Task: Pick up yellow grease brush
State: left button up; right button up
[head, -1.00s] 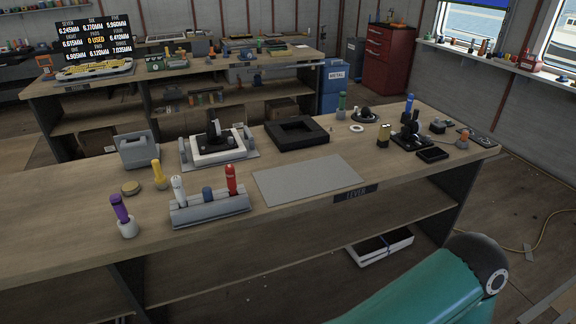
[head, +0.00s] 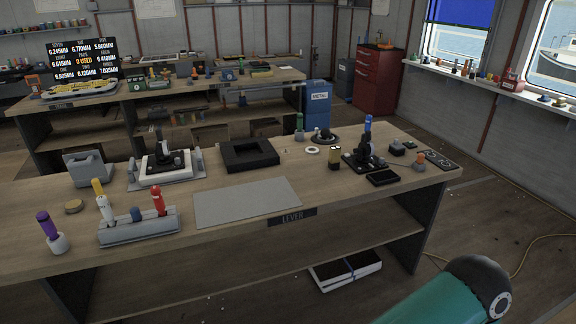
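The yellow grease brush (head: 97,186) is in the head view at the left of the near bench. Only its yellow upper part shows; the white-handled tool (head: 104,208) in front hides the rest. It is just behind the left end of the grey rack (head: 140,232). The rack also holds a blue piece (head: 136,215) and a red-handled tool (head: 159,201). Neither of my grippers is in view.
A purple-handled tool in a white cup (head: 57,243) stands left of the rack. A round brown tin (head: 74,206) and a grey case (head: 88,168) are nearby. A flat grey sheet (head: 247,203) lies to the right. The floor right of the bench is mostly clear.

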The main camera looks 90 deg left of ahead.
aim_at(96, 184)
jog(key=z, duration=0.45)
jog(key=i, duration=0.2)
jog(key=u, duration=3.35)
jog(key=i, duration=0.3)
jog(key=u, duration=1.65)
jog(key=k, duration=0.65)
jog(key=u, duration=0.45)
jog(key=i, duration=1.7)
jog(key=z, duration=0.4)
